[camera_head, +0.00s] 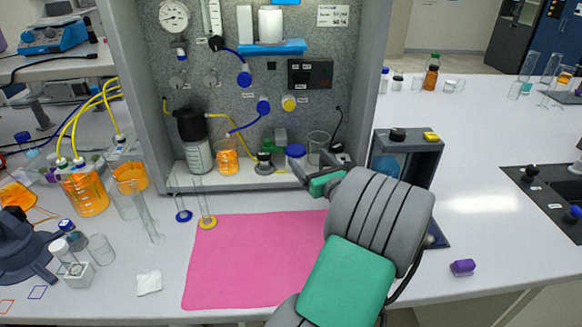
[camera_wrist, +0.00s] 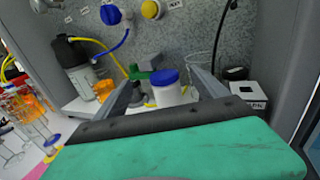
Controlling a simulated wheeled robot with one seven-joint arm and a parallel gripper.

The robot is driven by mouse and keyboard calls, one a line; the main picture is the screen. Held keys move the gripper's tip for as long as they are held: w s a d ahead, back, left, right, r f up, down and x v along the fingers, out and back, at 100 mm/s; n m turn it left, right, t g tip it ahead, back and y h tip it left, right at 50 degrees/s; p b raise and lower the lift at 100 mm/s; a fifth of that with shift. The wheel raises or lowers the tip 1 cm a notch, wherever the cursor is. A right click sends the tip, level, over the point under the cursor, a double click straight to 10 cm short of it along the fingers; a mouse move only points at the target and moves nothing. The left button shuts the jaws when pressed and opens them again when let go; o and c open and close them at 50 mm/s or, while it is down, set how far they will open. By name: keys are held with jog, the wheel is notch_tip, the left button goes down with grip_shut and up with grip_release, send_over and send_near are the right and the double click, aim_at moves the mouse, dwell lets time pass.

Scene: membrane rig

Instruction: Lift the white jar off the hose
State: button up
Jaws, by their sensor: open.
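The white jar (camera_wrist: 168,95) with a blue lid stands upright at the foot of the grey panel. In the head view only its upper part (camera_head: 295,153) shows, with my gripper and arm in front. A yellow hose (camera_wrist: 118,64) runs down from the panel towards the jar, and a bit of yellow shows at the jar's lower left side. The contact under the jar is hidden. My gripper (camera_wrist: 163,78) is open, with one finger on each side of the jar in the wrist view. I cannot tell whether the fingers reach around it.
A green valve (camera_wrist: 141,73) stands close left of the jar. A clear glass beaker (camera_head: 317,147) is close right, with a white box (camera_wrist: 248,94) beyond. A dark-capped bottle (camera_head: 198,156) and orange flask (camera_head: 227,160) stand left.

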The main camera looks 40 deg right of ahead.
aim_at(300, 155)
jog(key=w+d, duration=0.1)
jog(key=w, duration=0.1)
jog(key=w+d+f, duration=0.1)
jog(key=w, duration=0.2)
jog(key=w+f, duration=0.1)
jog(key=w, duration=0.1)
jog(key=shift+w+d+f, duration=0.15)
jog(key=shift+d, duration=0.25)
jog(key=shift+c, duration=0.5)
jog(key=c, duration=1.3)
